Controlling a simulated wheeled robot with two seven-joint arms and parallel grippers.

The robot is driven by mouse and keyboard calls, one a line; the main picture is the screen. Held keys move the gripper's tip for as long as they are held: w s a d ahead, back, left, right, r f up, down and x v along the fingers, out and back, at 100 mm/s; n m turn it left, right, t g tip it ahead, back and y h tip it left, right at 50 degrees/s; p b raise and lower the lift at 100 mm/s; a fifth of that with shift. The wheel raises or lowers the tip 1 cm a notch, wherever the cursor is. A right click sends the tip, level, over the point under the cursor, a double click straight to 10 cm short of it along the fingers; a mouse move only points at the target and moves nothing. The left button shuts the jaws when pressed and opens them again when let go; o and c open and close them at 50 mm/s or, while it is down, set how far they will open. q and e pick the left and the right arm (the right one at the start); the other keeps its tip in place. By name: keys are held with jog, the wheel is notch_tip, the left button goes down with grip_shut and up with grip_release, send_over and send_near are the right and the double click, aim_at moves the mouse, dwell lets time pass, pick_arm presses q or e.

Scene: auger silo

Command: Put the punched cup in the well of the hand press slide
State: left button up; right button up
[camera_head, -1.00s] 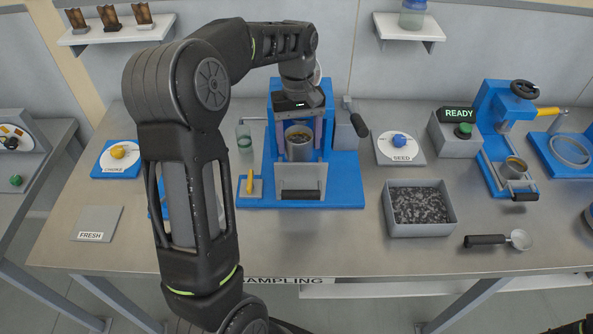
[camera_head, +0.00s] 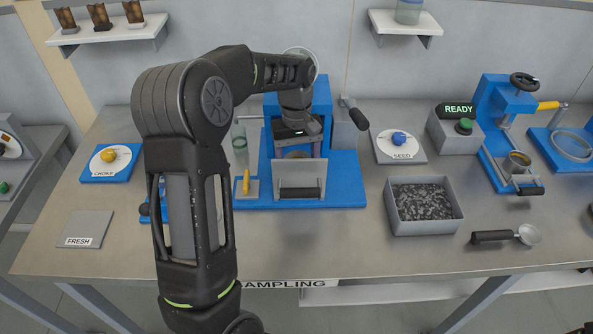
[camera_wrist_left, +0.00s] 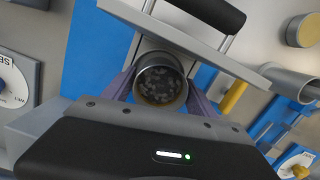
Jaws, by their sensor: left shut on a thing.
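In the head view only a sliver of the cup's rim (camera_head: 297,154) shows. The slide's pale front plate (camera_head: 300,172), with a black handle, stands in front of it and also shows in the left wrist view (camera_wrist_left: 190,45). The well and the cup's bottom are hidden. My right gripper is out of view.
A lever with a black grip (camera_head: 354,113) stands right of the press. A grey bin of dark grains (camera_head: 391,222) and a scoop (camera_head: 505,236) lie to the right. Another blue press with a handwheel (camera_head: 508,97) stands farther right. A glass jar (camera_head: 240,146) stands at left.

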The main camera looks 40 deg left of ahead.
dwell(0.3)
pick_arm(q)
jog(key=o, duration=1.6)
jog(key=shift+f, duration=0.1)
jog(key=shift+c, duration=0.2)
notch_tip(320, 180, up, 12)
jog(key=w+a+p, duration=0.1)
jog(key=p, duration=0.3)
